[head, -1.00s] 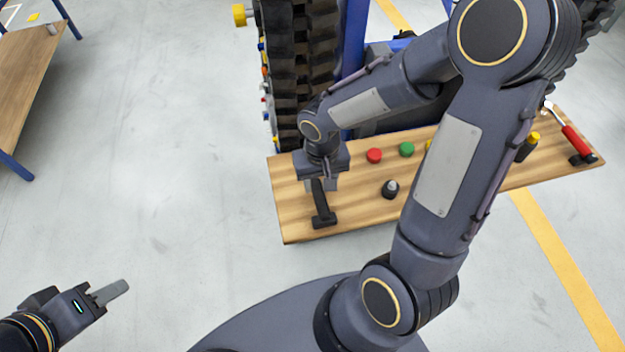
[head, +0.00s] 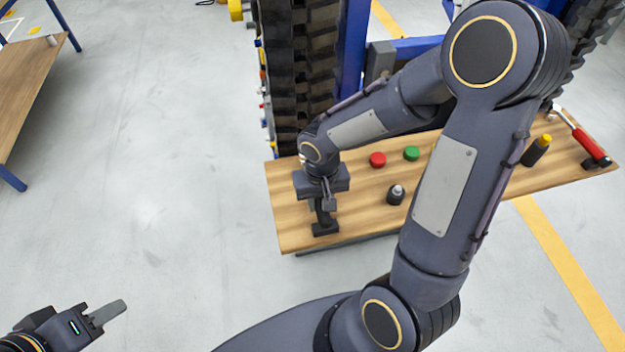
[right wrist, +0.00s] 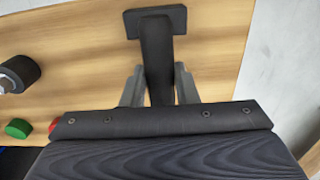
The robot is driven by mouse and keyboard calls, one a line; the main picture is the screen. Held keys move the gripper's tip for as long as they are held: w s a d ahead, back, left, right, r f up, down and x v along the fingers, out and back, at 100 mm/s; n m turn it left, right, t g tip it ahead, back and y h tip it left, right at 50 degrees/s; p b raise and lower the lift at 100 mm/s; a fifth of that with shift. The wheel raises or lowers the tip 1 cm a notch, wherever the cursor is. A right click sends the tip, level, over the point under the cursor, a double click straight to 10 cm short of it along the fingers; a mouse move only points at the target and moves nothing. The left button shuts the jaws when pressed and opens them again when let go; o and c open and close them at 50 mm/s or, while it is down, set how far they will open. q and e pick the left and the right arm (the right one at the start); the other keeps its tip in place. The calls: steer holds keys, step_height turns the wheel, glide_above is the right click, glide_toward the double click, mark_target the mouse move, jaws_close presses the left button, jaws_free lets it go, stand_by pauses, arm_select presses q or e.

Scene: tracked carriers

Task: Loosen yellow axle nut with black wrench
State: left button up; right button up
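The black wrench (head: 324,228) stands upright on the wooden bench, its wide black end at the bench's front left. My right gripper (head: 325,203) is over it, pointing down. In the right wrist view the wrench (right wrist: 157,60) runs between the two fingers of my right gripper (right wrist: 160,85), which stand either side of it with a slight gap. Several small coloured parts, some yellow, line the left side of the tracked carrier (head: 295,75); I cannot tell which is the axle nut. My left gripper (head: 108,313) is empty at lower left, over the floor.
On the wooden bench (head: 360,222) are a red cap (head: 377,160), a green cap (head: 411,153), a dark round piece (head: 396,194), a yellow-topped bottle (head: 536,151) and a red-handled tool (head: 590,146). Another table (head: 28,75) stands far left. The floor between is clear.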

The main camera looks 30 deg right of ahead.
jaws_close()
steer(key=shift+r+p, duration=2.7)
steer(key=shift+r, duration=0.85)
steer(key=shift+w+f, duration=0.1)
